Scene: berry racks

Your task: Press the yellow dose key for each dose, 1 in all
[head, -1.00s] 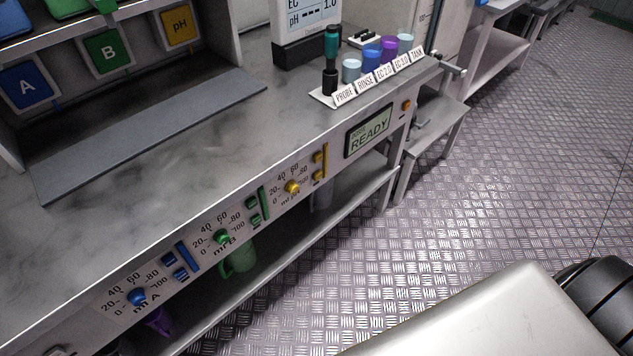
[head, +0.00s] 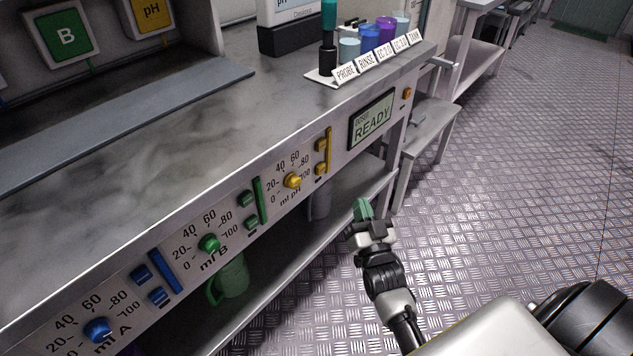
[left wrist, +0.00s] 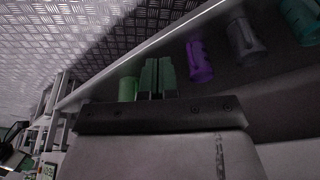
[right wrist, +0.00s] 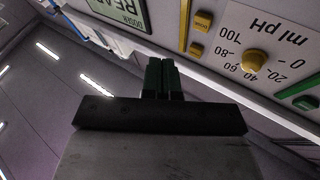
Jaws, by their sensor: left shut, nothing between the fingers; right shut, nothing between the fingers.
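The lower yellow key (head: 320,168) is on the bench front, right of the yellow pH dial (head: 292,180). In the right wrist view the key marked DOSE (right wrist: 203,20) is at the top; a second yellow key (right wrist: 195,49) lies beside it. The display (head: 371,119) reads READY. My right gripper (head: 364,208) is shut and empty, in front of the bench, below the display and right of the keys; its fingertips (right wrist: 160,62) are apart from the panel. My left gripper (left wrist: 157,62) is shut and empty, near the lower shelf, outside the head view.
Blue (head: 98,329) and green (head: 209,243) dials with their own keys lie left along the panel. A green jug (head: 232,278) stands on the lower shelf. Cups (head: 385,28) stand on the bench top. The metal floor to the right is clear.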

